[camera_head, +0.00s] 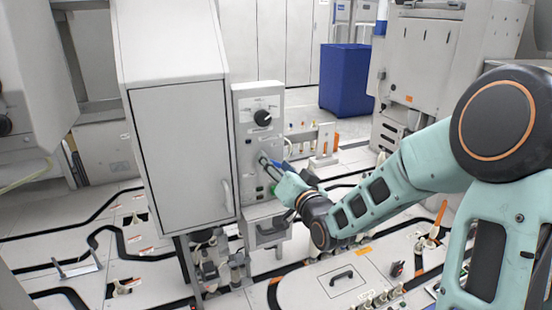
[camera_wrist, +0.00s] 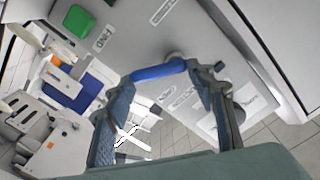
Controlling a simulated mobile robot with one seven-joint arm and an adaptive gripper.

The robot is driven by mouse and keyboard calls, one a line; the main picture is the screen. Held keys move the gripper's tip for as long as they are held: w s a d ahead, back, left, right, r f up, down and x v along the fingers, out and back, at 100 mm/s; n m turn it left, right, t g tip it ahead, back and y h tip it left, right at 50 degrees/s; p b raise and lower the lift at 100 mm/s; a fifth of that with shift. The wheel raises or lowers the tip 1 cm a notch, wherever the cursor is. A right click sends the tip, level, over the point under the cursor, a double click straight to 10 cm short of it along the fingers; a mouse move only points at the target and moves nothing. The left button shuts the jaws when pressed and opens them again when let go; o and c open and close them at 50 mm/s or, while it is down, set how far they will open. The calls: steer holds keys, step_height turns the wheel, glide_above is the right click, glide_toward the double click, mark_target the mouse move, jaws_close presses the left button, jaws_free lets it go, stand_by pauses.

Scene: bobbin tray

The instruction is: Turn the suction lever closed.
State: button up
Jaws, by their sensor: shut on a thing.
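The suction lever has a blue handle (camera_wrist: 158,71), seen in the wrist view spanning between my two fingertips, in front of the grey panel. A round pivot shows just behind it. My gripper (camera_wrist: 160,80) is closed on the handle, with a finger against each end. In the head view, my gripper (camera_head: 270,164) is at the middle of the upright grey control panel (camera_head: 245,137), below the black dial. There only a bit of blue shows, and the fingers hide most of the lever. The exact angle of the lever is hard to tell.
A black rotary dial (camera_head: 262,117) sits on the panel above my gripper. A green button (camera_wrist: 79,20) is on the panel. A tall white cabinet (camera_head: 180,155) with a handle stands directly left. A blue bin (camera_head: 345,80) stands behind. Floor hatches and fittings lie below.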

steer(key=m+p, duration=0.1)
steer(key=m, duration=0.2)
steer(key=a+f+m+p, duration=0.1)
steer(key=m+p, duration=0.1)
steer(key=m, duration=0.2)
steer(key=m+p, duration=0.1)
steer(key=m, duration=0.3)
steer(key=shift+s+a+f, duration=0.2)
steer(key=shift+s+f, duration=0.1)
steer(key=shift+f, duration=0.05)
steer(key=shift+m, duration=0.3)
steer(key=o, duration=1.2)
steer(key=shift+c, duration=0.2)
steer(key=shift+s, duration=0.1)
steer(key=v, duration=0.7)
steer(key=shift+s, duration=0.2)
steer(key=shift+p, duration=0.4)
